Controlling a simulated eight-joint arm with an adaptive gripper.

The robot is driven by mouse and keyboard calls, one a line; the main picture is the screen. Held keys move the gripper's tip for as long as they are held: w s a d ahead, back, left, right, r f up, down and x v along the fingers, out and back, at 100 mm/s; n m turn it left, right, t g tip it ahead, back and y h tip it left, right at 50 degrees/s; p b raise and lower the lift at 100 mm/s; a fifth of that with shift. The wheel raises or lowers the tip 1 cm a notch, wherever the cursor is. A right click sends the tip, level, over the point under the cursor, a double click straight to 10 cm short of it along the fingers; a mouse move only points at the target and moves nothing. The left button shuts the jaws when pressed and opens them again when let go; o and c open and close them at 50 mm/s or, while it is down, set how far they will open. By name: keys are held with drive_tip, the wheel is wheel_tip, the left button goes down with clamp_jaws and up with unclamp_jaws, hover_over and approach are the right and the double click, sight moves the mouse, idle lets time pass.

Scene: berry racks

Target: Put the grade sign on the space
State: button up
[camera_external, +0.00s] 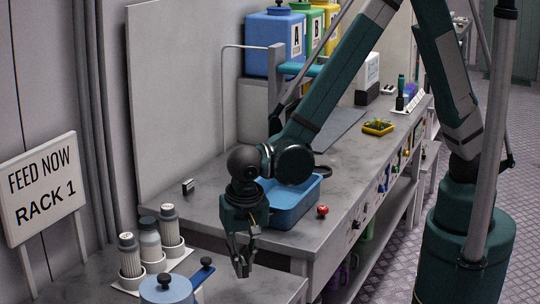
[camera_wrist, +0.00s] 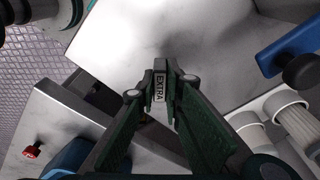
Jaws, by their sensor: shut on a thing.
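My gripper (camera_external: 243,262) points down over the front bench top, beside the blue-lidded jar. In the wrist view its fingers (camera_wrist: 160,88) are closed on a small dark block with a white face reading EXTRA, the grade sign (camera_wrist: 159,86). In the external view the sign is too small to tell from the fingertips. Pale bench surface (camera_wrist: 140,35) lies beyond the sign in the wrist view. No marked space for the sign can be made out in either view, and I cannot tell whether the sign touches the bench.
A blue tub (camera_external: 295,205) and a red knob-like thing (camera_external: 322,210) are on the bench behind my gripper. To the left stand several white bottles (camera_external: 131,258) in a holder and the blue-lidded jar (camera_external: 166,288). A small dark block (camera_external: 188,186) sits farther back.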

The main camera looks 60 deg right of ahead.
sight(244, 288)
drive_tip(key=shift+f, duration=0.5)
drive_tip(key=shift+f+b, duration=0.3)
drive_tip(key=shift+f, duration=1.55)
drive_tip(key=shift+f, duration=0.15)
drive_tip(key=o, duration=0.8)
drive_tip(key=shift+s+a+r+p, duration=0.2)
drive_tip(key=shift+r+p, duration=0.05)
drive_tip(key=shift+r, duration=1.8)
drive_tip(key=shift+s+a+r+p, duration=0.25)
drive_tip(key=shift+r+p, duration=0.05)
drive_tip(key=shift+r, duration=1.7)
drive_tip(key=shift+s+a+r+p, duration=0.2)
drive_tip(key=shift+r+p, duration=0.05)
drive_tip(key=shift+r, duration=1.8)
drive_tip(key=shift+d, duration=0.1)
